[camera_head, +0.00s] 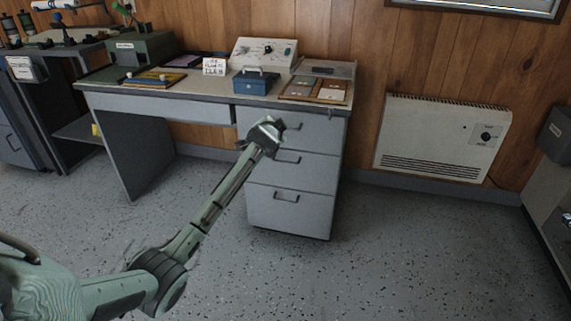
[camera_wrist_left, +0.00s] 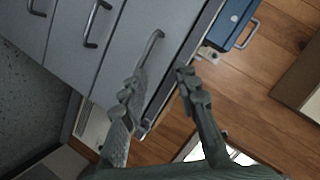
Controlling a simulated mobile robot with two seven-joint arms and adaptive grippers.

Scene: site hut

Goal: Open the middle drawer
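The grey desk pedestal has three stacked drawers. The middle drawer (camera_head: 300,178) looks shut; its dark bar handle (camera_head: 288,160) is in plain sight. In the left wrist view the middle handle (camera_wrist_left: 95,22) lies left of the fingers. The top drawer's handle (camera_head: 293,126) is partly behind my gripper in the head view. My left gripper (camera_head: 263,131) is in front of the top drawer, above the middle handle. In the wrist view its fingers (camera_wrist_left: 160,78) are apart with nothing held, close to the top handle (camera_wrist_left: 151,48); contact cannot be told. My right gripper is not in view.
The bottom drawer (camera_head: 285,212) looks shut too. The desktop (camera_head: 205,93) holds a blue box (camera_head: 255,82), a control panel (camera_head: 264,53) and brown trays (camera_head: 316,89). A white heater (camera_head: 440,137) is on the wall at right. The floor before the drawers is clear.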

